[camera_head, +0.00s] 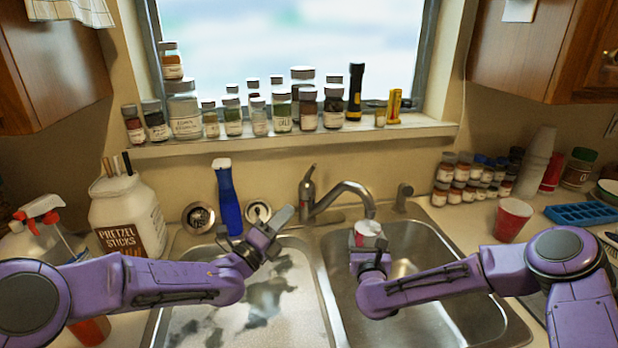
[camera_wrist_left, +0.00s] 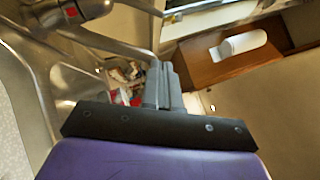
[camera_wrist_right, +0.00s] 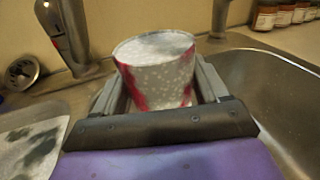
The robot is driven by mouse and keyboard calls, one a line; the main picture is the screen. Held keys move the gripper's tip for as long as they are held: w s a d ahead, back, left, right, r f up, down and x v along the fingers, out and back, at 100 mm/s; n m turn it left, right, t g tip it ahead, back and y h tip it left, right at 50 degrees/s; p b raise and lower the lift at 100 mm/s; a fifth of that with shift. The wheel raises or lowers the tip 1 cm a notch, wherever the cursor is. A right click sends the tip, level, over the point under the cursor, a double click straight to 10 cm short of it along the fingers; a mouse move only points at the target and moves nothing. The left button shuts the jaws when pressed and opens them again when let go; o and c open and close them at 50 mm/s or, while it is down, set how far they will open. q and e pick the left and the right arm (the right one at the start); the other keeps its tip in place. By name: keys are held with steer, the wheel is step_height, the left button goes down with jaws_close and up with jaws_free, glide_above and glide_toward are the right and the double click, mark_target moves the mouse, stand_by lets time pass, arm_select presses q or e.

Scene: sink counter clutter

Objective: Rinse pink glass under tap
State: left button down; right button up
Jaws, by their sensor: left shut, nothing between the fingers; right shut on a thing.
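The pink glass (camera_head: 368,230) is a whitish cup with red-pink patches. My right gripper (camera_head: 368,243) is shut on it and holds it upright under the tap's spout, over the right sink basin. In the right wrist view the glass (camera_wrist_right: 155,75) sits between the two fingers, its top pale and cloudy. The tap (camera_head: 340,195) stands behind the basins with its spout turned right. Whether water is running is unclear. My left gripper (camera_head: 282,218) is shut and empty over the back of the left basin; its closed fingers show in the left wrist view (camera_wrist_left: 163,85).
The left basin (camera_head: 215,325) holds cloudy water with dark patches. A red cup (camera_head: 512,219), blue tray (camera_head: 583,214) and several spice jars (camera_head: 470,180) are on the right counter.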

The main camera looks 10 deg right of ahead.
mark_target(313, 166)
arm_select(q)
steer(key=w+a+x, duration=0.1)
steer(key=x, duration=1.2)
steer(key=shift+w+a+r+m, duration=0.2)
steer(key=shift+r+m, duration=0.1)
steer(key=shift+m, duration=0.1)
steer(key=shift+w+r+n+g+y, duration=0.35)
steer(key=shift+r+n+y, duration=0.25)
steer(key=shift+n, duration=0.4)
steer(key=shift+w+a+n+y, duration=0.1)
steer(key=shift+w+n+y, duration=0.15)
steer(key=shift+n, duration=0.25)
steer(key=shift+w+r+n, duration=0.3)
steer(key=shift+r+n, duration=0.05)
steer(key=shift+n, duration=0.05)
